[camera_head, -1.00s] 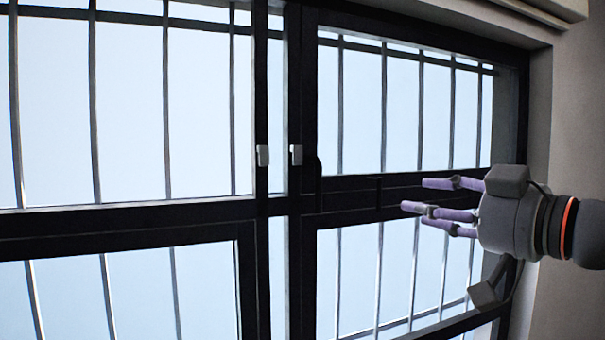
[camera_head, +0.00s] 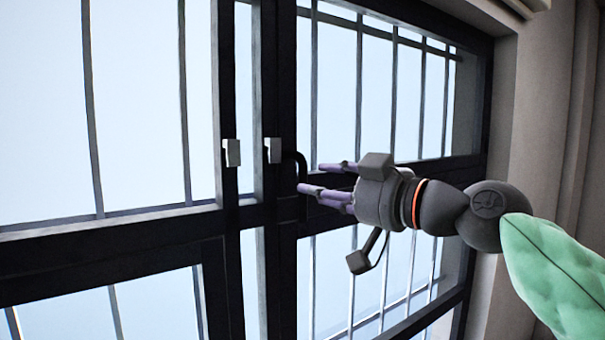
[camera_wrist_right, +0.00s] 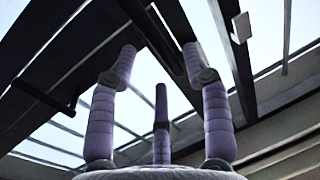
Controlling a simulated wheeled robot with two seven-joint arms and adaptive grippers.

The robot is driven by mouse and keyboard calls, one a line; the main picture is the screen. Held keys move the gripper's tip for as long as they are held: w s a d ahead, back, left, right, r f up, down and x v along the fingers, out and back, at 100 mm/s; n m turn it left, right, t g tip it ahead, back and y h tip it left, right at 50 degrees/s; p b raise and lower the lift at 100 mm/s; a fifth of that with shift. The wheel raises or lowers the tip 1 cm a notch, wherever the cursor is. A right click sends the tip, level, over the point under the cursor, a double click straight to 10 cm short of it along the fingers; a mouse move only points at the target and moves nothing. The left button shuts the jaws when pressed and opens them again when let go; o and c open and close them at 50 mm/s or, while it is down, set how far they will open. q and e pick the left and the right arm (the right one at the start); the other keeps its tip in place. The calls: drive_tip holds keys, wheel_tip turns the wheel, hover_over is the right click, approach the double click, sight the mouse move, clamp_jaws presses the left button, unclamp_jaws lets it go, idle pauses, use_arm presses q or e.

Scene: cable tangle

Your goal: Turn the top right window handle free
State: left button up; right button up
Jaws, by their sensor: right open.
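The top right window handle (camera_head: 299,164) is a dark curved piece on the black frame, left of the upper right pane. My right gripper (camera_head: 312,178) reaches in from the right, with its purple fingers spread and empty. Its fingertips are close to the handle in the head view; I cannot tell whether they touch it. In the wrist view the open fingers (camera_wrist_right: 159,62) point up at the dark frame, and I cannot clearly pick out the handle there. My left gripper is not in view.
Two small pale blocks, one on the left post (camera_head: 232,152) and one on the right post (camera_head: 273,150), sit near the handle. Thin vertical bars (camera_head: 358,80) stand behind the panes. A dark crossbar (camera_head: 125,235) runs below the upper panes. A wall (camera_head: 535,110) borders the window at right.

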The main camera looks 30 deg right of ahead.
sight(305, 224)
drive_tip(key=shift+p+x, duration=0.65)
drive_tip(key=shift+x, duration=1.75)
drive_tip(key=shift+s, duration=0.15)
clamp_jaws()
